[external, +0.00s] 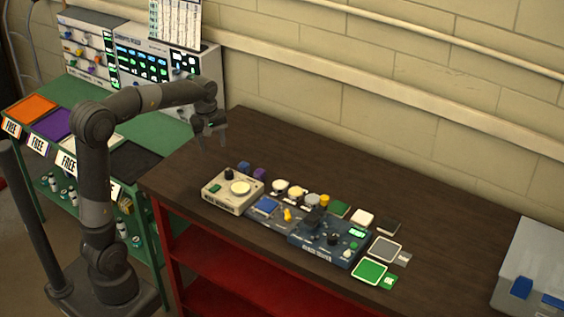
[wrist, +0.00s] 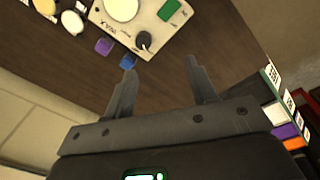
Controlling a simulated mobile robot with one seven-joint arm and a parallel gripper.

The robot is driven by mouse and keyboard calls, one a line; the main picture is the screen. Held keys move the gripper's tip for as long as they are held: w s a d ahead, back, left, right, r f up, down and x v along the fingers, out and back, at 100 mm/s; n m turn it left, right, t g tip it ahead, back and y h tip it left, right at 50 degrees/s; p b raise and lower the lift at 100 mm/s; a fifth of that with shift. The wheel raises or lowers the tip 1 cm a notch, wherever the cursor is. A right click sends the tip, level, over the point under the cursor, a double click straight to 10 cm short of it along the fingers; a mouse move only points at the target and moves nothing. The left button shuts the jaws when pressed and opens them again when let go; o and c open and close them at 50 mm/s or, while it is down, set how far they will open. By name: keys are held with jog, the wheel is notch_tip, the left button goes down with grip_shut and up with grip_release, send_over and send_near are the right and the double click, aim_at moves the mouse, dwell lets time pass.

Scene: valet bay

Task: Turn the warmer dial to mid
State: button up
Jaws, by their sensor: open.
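A cream box (external: 232,190), which looks like the warmer, stands at the left end of the row of devices on the dark wooden bench. It has a round pale plate, a green patch and a black dial (external: 229,174). The dial (wrist: 144,40) also shows at the near corner of the box in the wrist view; its pointer setting is too small to read for sure. My gripper (external: 215,138) hangs above the bench, behind and left of the box. In the wrist view my gripper (wrist: 161,76) is open and empty, its fingers apart from the dial.
Blue (wrist: 127,61) and purple (wrist: 104,46) small blocks sit beside the box. Several jars, a blue device (external: 325,245) and green and grey pads crowd the bench to the right. A grey case (external: 535,270) stands at the far right. The bench's back left is clear.

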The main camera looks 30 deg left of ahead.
jog(key=n+g, duration=0.1)
jog(key=n, duration=0.1)
send_over(229, 172)
notch_tip(229, 172, down, 3)
notch_tip(229, 172, down, 11)
jog(key=shift+a+f, duration=0.1)
jog(key=shift+c, duration=0.5)
jog(key=c, duration=0.9)
